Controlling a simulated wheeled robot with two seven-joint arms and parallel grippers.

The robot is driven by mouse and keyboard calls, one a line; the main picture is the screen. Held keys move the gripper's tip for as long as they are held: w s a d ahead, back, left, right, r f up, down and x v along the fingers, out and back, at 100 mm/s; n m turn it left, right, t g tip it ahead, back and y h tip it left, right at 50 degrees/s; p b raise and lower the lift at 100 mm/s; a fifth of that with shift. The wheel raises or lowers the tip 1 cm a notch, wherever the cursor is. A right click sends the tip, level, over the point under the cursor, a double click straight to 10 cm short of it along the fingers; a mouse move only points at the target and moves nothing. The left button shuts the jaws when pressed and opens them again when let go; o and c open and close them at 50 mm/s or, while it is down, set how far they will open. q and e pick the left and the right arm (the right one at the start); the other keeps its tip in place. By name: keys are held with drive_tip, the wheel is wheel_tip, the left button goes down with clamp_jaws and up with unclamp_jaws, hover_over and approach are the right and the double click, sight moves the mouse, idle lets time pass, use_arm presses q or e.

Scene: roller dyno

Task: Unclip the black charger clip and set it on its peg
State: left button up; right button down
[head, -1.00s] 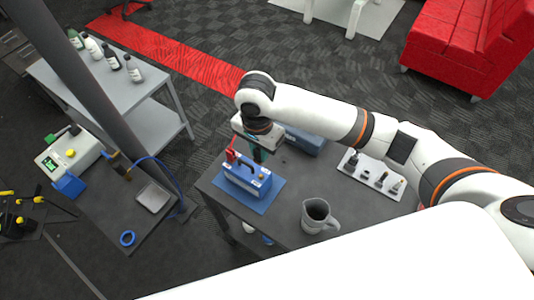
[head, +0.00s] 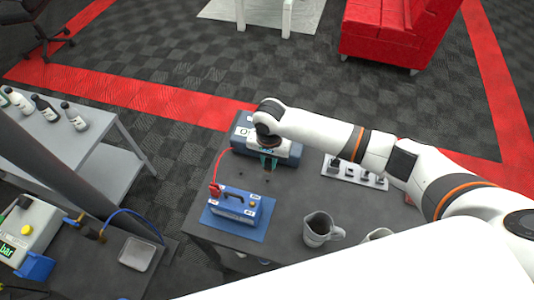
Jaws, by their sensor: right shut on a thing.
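The blue battery (head: 232,207) stands on a blue mat (head: 259,231) on the dark table. A red clip (head: 215,190) sits at its left end, with a red cable rising behind it. My right gripper (head: 268,164) is behind and right of the battery, above the table and in front of the grey-blue charger (head: 240,130). It is shut on a small dark thing, apparently the black charger clip (head: 268,176), which is apart from the battery. The clip is mostly hidden. A pale strip with several dark pegs or fittings (head: 352,173) lies to the right. My left gripper is out of view.
A grey mug (head: 318,229) stands near the table's front, with another mug partly hidden by my white body. A side bench (head: 85,150) with several bottles is at left. The table (head: 285,205) is clear between battery and mug.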

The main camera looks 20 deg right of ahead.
sight(268, 168)
drive_tip(key=f+b, duration=0.4)
drive_tip(key=shift+a+f+b, duration=0.15)
drive_tip(key=shift+a+b, duration=0.05)
drive_tip(key=shift+b, duration=0.2)
drive_tip(key=shift+f, duration=0.2)
drive_tip(key=shift+w+f, duration=0.1)
drive_tip(key=shift+f, duration=0.3)
drive_tip(key=shift+p, duration=0.4)
drive_tip(key=shift+p, duration=0.4)
drive_tip(key=shift+r+p, duration=0.1)
drive_tip(key=shift+p, duration=0.35)
